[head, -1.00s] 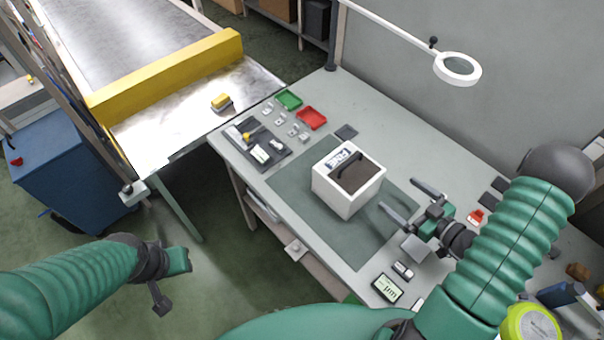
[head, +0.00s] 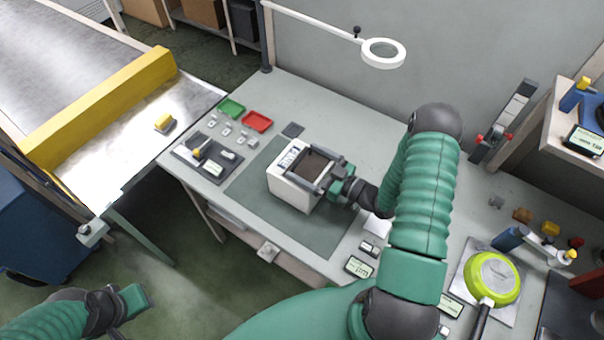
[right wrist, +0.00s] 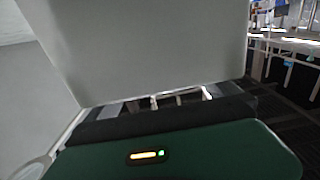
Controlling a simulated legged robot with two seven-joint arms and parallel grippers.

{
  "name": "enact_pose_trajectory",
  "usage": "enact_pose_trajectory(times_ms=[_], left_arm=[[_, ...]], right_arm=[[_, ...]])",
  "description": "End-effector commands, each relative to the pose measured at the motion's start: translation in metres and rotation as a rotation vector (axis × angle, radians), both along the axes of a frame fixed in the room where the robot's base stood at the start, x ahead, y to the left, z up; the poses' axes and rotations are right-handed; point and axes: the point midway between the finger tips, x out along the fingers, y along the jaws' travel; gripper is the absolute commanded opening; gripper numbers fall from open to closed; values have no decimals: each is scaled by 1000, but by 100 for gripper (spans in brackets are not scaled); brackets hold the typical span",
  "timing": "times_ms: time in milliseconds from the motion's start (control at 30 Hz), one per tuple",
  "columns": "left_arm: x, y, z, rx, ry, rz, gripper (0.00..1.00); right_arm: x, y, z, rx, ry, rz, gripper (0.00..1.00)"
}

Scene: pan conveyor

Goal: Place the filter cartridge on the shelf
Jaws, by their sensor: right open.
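The white box-shaped filter cartridge (head: 291,188), with a dark top and printed label, stands on the dark green mat (head: 248,187). My right gripper (head: 318,170) is open at its top, one finger along the far right edge and one across the near side. The fingers cover part of the top; whether they touch it I cannot tell. In the right wrist view a large pale face, apparently the cartridge (right wrist: 150,50), fills the upper part. My left gripper (head: 135,300) is low at the left, away from the table; its jaw state is unclear. A raised shelf (head: 566,142) stands at the right.
Left of the cartridge are a dark tray (head: 188,158), a green bin (head: 231,108) and a red bin (head: 257,121). A ring lamp (head: 384,54) hangs over the back. A lime-green pan (head: 490,278) lies at the right. The conveyor (head: 110,150) is at the left.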

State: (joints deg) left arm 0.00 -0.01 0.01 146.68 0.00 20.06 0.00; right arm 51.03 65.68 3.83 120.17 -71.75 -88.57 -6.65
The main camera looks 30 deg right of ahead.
Motion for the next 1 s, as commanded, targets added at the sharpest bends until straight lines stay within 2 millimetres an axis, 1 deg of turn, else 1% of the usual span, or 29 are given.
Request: enact_pose_trajectory(times_ms=[33,133,333,367,900,967,1000], left_arm=[[0,0,3,0,0,0,32],[0,0,4,0,0,0,32],[0,0,4,0,0,0,32],[0,0,4,0,0,0,32],[0,0,4,0,0,0,32],[0,0,4,0,0,0,32],[0,0,4,0,0,0,32]], right_arm=[[8,3,2,0,0,1,100],[17,8,1,0,1,0,100],[18,7,0,1,1,-2,100],[18,7,0,1,1,-2,97],[18,6,0,0,1,-3,27],[18,6,0,0,1,-3,19],[18,6,1,-1,-4,-3,19]])
